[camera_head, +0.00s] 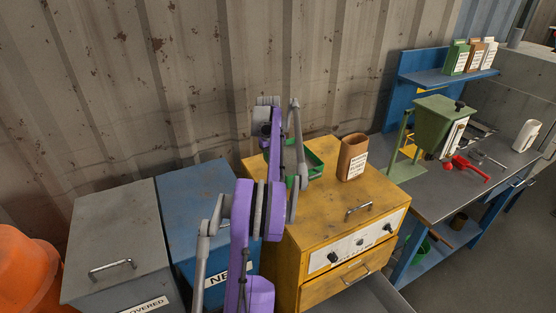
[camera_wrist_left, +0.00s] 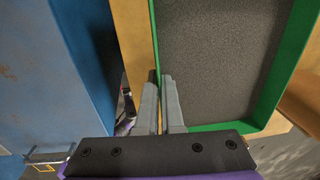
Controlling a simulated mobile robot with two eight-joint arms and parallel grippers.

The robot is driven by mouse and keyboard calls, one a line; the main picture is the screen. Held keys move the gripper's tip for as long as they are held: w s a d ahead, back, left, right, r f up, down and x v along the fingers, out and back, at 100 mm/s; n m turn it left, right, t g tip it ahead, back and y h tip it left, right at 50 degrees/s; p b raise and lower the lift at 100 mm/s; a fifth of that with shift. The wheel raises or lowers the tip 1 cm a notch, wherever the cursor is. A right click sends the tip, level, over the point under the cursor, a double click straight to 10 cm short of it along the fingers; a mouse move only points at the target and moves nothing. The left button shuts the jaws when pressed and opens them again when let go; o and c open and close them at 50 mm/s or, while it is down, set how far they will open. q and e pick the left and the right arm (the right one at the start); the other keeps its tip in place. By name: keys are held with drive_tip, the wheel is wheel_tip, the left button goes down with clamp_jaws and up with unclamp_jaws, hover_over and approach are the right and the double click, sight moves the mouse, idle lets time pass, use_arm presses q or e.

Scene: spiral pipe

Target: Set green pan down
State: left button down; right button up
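The green pan (camera_head: 315,160) is at the back of the yellow cabinet's top (camera_head: 328,193), partly hidden behind my purple left arm. In the left wrist view the green pan (camera_wrist_left: 277,82) shows green walls and a dark grey, grainy inside; I cannot tell whether that is a fill or its floor. My left gripper (camera_wrist_left: 160,78) has its fingers close together with the pan's left wall running between them, near a corner. I cannot tell whether the pan rests on the cabinet or hangs just above it. My right gripper is not in view.
A brown container (camera_head: 353,158) stands right of the pan on the cabinet. Blue (camera_head: 203,185) and grey (camera_head: 118,225) bins stand left. A workbench (camera_head: 450,190) with a green hopper (camera_head: 436,123) and red scoop (camera_head: 470,168) is at right. The cabinet top's front is clear.

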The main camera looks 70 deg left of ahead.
use_arm(q)
drive_tip(key=shift+w+f, duration=0.1)
drive_tip(key=shift+f, duration=2.1)
drive_tip(key=shift+f, duration=0.1)
drive_tip(key=c, duration=1.1)
unclamp_jaws()
drive_tip(key=shift+o, duration=0.2)
